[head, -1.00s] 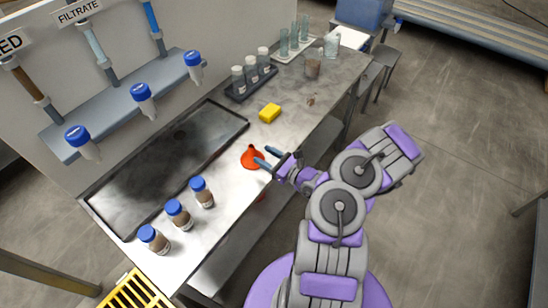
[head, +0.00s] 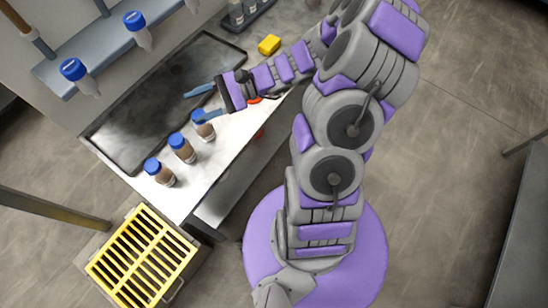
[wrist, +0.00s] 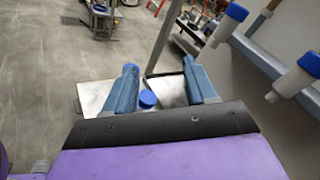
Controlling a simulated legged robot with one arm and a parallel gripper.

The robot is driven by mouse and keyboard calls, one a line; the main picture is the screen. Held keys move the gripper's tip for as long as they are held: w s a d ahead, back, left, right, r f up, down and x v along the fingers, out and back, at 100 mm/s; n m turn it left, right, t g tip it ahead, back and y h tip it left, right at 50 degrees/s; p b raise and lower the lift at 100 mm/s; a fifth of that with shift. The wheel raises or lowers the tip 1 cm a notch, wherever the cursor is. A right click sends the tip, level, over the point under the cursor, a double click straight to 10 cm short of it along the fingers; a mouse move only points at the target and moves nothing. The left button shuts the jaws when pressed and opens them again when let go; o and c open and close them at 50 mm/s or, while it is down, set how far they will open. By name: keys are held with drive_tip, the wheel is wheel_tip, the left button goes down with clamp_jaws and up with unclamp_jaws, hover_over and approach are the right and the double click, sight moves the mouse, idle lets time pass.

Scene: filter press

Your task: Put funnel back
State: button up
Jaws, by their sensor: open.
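The orange-red funnel (head: 255,100) is on the bench top in the head view. Most of it is hidden behind my arm; only a small edge shows. My gripper (head: 191,107) is open, its two blue fingers spread over the bench to the left of the funnel. Its lower finger overlaps the nearest blue-capped brown bottle in the head view; I cannot tell if they touch. In the wrist view the fingers of my gripper (wrist: 159,65) are apart, with a blue cap (wrist: 148,98) showing between them. The funnel is not visible in the wrist view.
Brown bottles with blue caps (head: 183,150) stand in a row along the bench's front. A dark basin (head: 140,125) lies behind them. A rail (head: 85,52) holds hanging blue-capped bottles. A yellow sponge (head: 269,45) lies beyond my arm. A yellow slatted crate (head: 106,264) stands at the lower left.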

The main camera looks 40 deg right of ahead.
drive_tip(key=s+a+r+n+g+h, duration=0.2)
drive_tip(key=s+n+g+h, duration=0.25)
drive_tip(key=s, duration=0.45)
drive_tip(key=s+a+r+n+g+h, duration=0.2)
drive_tip(key=s+n+g+h, duration=0.2)
drive_tip(key=s+n, duration=0.3)
drive_tip(key=s+d+r+n+t+h, duration=0.2)
drive_tip(key=s+d+n+t+h, duration=0.1)
drive_tip(key=s+d+h, duration=0.5)
drive_tip(key=shift+s+d+r, duration=0.15)
drive_tip(key=shift+s+d, duration=0.5)
drive_tip(key=shift+a, duration=0.3)
